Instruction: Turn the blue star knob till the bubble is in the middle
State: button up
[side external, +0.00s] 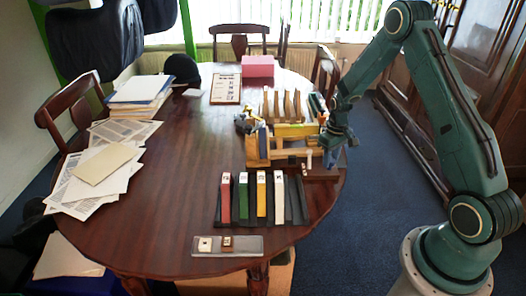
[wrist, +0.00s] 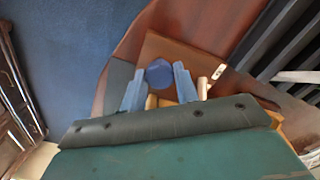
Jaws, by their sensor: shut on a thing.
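In the wrist view the blue star knob (wrist: 159,73) sits between the two light blue fingers of my gripper (wrist: 160,77). The fingers are shut on its sides. The knob is over a brown wooden board (wrist: 190,50) at the table's edge. A small whitish piece (wrist: 218,71) with a dark mark lies to the right of the knob; I cannot tell whether it is the level, and no bubble can be made out. In the side view my gripper (side external: 332,158) is low at the right end of the wooden fixture (side external: 290,150), and the knob is hidden there.
Several coloured upright blocks (side external: 260,195) stand in a dark rack in front of the fixture. A grey tray (side external: 246,252) with two small pieces lies at the near edge. Papers (side external: 100,175) cover the left side. The middle of the table (side external: 185,180) is clear.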

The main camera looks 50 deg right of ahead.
jog(key=shift+m, duration=0.8)
jog(key=o, duration=0.9)
jog(key=shift+o, duration=0.2)
jog(key=shift+r, duration=0.1)
notch_tip(320, 180, up, 14)
dwell(0.3)
